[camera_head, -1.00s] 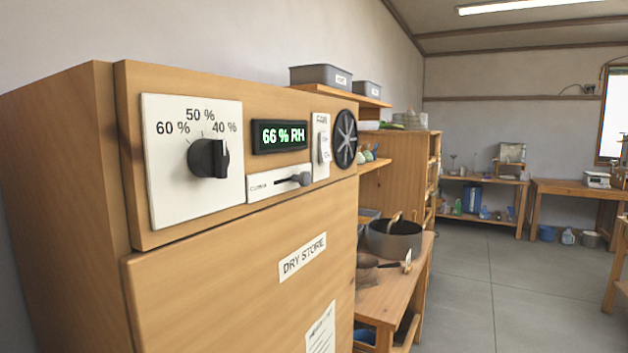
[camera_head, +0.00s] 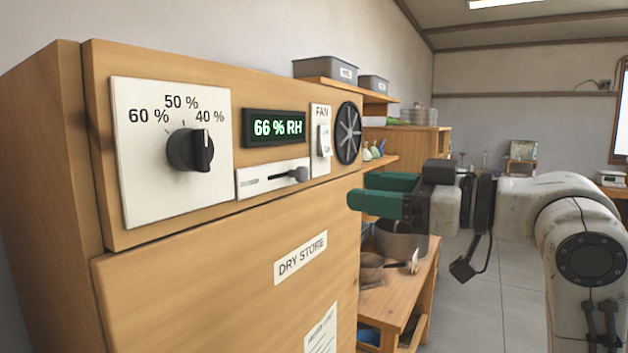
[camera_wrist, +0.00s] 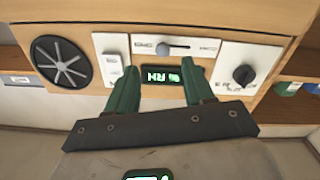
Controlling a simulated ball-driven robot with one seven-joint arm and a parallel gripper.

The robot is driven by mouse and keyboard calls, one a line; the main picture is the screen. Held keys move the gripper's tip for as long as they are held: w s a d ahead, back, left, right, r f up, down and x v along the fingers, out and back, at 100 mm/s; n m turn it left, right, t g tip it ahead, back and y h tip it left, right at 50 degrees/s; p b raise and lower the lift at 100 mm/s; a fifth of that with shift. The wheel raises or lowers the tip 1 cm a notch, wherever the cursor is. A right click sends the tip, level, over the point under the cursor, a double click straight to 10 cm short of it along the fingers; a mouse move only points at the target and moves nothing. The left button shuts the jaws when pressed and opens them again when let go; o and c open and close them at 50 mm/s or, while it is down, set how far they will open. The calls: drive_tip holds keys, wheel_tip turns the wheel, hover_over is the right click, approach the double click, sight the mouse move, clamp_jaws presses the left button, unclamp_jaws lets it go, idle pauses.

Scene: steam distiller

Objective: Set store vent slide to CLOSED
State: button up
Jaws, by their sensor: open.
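The store vent slide is a white strip (camera_head: 268,179) under the humidity display on the wooden dry store. Its dark knob (camera_head: 297,174) sits towards the right end of the slot. The label left of the slot is too small to read surely. My gripper (camera_head: 360,191), with green fingers, is open and empty, right of the panel and apart from the knob. In the wrist view, the panel appears upside down, with the slide knob (camera_wrist: 163,48) above my gripper (camera_wrist: 159,74) in the picture, the fingertips spread on either side of the display.
A bench with a pot (camera_head: 400,240) stands right of the cabinet. Floor (camera_head: 475,310) shows free beyond it.

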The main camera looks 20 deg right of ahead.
sight(306, 175)
drive_tip(key=shift+n, duration=0.3)
drive_tip(key=x, duration=0.3)
drive_tip(key=p+x, duration=0.1)
drive_tip(key=x, duration=0.3)
drive_tip(key=r+p+x, duration=0.1)
drive_tip(key=x, duration=0.2)
drive_tip(key=shift+w+a+r, duration=0.1)
drive_tip(key=shift+a, duration=0.3)
clamp_jaws()
